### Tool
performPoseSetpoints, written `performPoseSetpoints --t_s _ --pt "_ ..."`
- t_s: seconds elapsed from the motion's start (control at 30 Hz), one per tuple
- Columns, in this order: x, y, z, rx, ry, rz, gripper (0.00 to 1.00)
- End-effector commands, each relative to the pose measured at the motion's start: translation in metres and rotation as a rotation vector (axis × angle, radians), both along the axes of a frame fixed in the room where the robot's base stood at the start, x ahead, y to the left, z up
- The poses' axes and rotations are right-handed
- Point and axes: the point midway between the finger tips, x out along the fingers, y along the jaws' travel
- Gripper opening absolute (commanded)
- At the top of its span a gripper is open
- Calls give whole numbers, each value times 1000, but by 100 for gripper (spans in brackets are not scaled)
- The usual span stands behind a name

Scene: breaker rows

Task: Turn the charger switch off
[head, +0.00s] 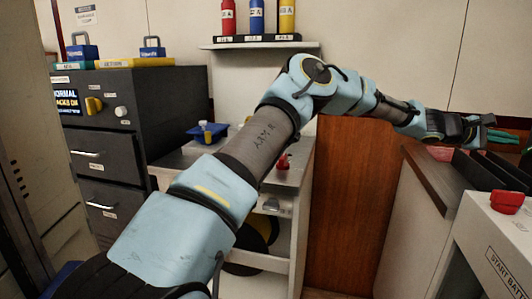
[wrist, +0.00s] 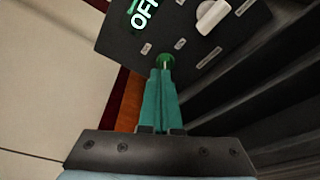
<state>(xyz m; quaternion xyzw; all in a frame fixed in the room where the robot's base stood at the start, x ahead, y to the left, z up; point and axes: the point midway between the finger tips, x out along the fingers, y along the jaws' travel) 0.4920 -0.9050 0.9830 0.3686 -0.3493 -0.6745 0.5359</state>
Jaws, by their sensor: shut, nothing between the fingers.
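My gripper (head: 490,130) is stretched out to the far right in the head view. In the wrist view its teal fingers (wrist: 163,75) are shut together and empty. Their tips are at a green round button or lamp (wrist: 166,60) on a dark panel (wrist: 135,42); I cannot tell whether they touch it. The panel has a lit display reading "OFF" (wrist: 144,14), cut by the top edge. A white knob (wrist: 211,15) is to the right of it. Small labels are too blurred to read, so I cannot tell which control is the charger switch.
A shelf (head: 260,45) holds red, blue and yellow bottles. A white box (head: 490,235) with a red part (head: 506,202) stands below my gripper at right. Dark bins (head: 480,168) are close to my gripper.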

Motion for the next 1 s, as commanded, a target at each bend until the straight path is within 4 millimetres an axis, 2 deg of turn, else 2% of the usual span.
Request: performPoseSetpoints --t_s 0.2,0.33,0.67,0.8,1.0 --pt "-7 10 -19 1 4 0 0" --pt "-10 9 -24 2 3 1 0" --pt "-24 -25 -20 2 2 1 0" --pt "-29 -39 -28 1 -1 2 0" --pt "-33 -51 -27 1 1 2 0"
